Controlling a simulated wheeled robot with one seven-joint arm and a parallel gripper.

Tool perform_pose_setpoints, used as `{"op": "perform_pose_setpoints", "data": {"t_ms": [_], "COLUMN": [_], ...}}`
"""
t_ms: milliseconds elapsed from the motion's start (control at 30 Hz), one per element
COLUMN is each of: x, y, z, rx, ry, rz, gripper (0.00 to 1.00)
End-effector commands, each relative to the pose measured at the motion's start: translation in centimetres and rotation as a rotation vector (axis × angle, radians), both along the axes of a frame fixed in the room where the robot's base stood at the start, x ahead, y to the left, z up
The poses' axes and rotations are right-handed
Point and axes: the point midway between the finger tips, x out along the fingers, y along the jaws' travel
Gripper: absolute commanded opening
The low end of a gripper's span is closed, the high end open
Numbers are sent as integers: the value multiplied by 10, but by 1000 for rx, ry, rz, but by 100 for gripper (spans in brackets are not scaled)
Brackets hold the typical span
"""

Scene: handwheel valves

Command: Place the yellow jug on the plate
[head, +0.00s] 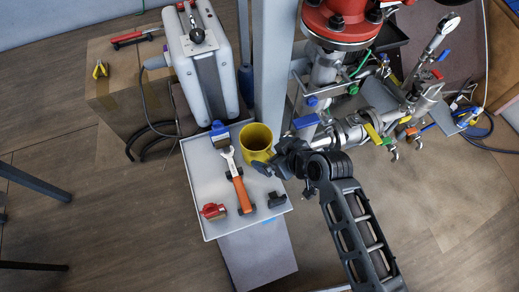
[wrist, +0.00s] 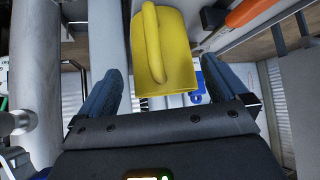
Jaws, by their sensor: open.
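The yellow jug (head: 257,141) stands at the right edge of a grey tray (head: 203,172) in the head view. My gripper (head: 272,163) is beside the jug, on its lower right. In the wrist view the jug (wrist: 178,50), with its handle toward the camera, lies ahead of the open fingers (wrist: 162,75). Nothing is held between the fingers. Whether a finger touches the jug cannot be told. I see no separate round plate; the grey tray is the only plate-like surface holding things.
On the tray lie a blue-handled brush (head: 219,135), an orange-handled wrench (head: 238,182), a red item (head: 213,211) and a black item (head: 277,200). A grey post (head: 272,70) rises behind the jug. Pipes and valves (head: 350,130) crowd the right. A white case (head: 203,65) stands behind.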

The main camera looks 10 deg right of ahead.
Motion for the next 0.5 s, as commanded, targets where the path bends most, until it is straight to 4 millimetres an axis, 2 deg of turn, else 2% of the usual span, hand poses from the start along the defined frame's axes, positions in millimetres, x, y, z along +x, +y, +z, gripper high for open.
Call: {"op": "perform_pose_setpoints", "data": {"t_ms": [300,500], "x": [40,44], "y": [27,30], "z": [1,-8], "rx": [-2,-1], "ry": [-2,0], "rz": [3,1], "gripper": [100,100]}}
